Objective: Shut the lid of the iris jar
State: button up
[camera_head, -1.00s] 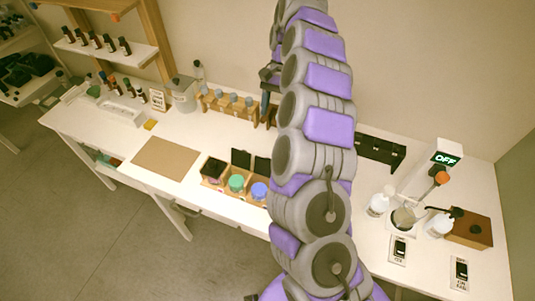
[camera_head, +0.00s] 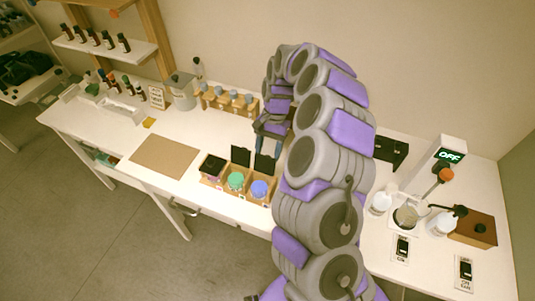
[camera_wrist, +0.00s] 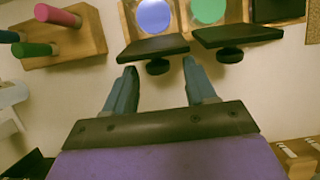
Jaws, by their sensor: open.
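A wooden holder with three compartments (camera_head: 222,187) stands at the table's front edge. It holds a green jar (camera_head: 236,180) and a blue jar (camera_head: 259,188), whose black lids (camera_head: 240,156) (camera_head: 264,164) stand up open behind them. The left compartment is covered by a dark lid (camera_head: 213,165). I cannot read which jar is iris. My gripper (camera_head: 270,130) is open and empty, above and behind the blue jar's lid. In the wrist view its fingers (camera_wrist: 160,70) point toward the blue jar (camera_wrist: 154,15) and its raised lid (camera_wrist: 152,48); contact cannot be told.
A wooden rack of bottles (camera_head: 229,101) stands behind. A brown mat (camera_head: 165,156) lies left of the holder. A block with pink and green pegs (camera_wrist: 75,38) shows in the wrist view. Bottles and a device reading OFF (camera_head: 448,156) are at right.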

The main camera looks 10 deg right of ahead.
jog(key=shift+s+f, duration=0.3)
jog(key=shift+f, duration=0.4)
jog(key=shift+c, duration=0.3)
grip_shut()
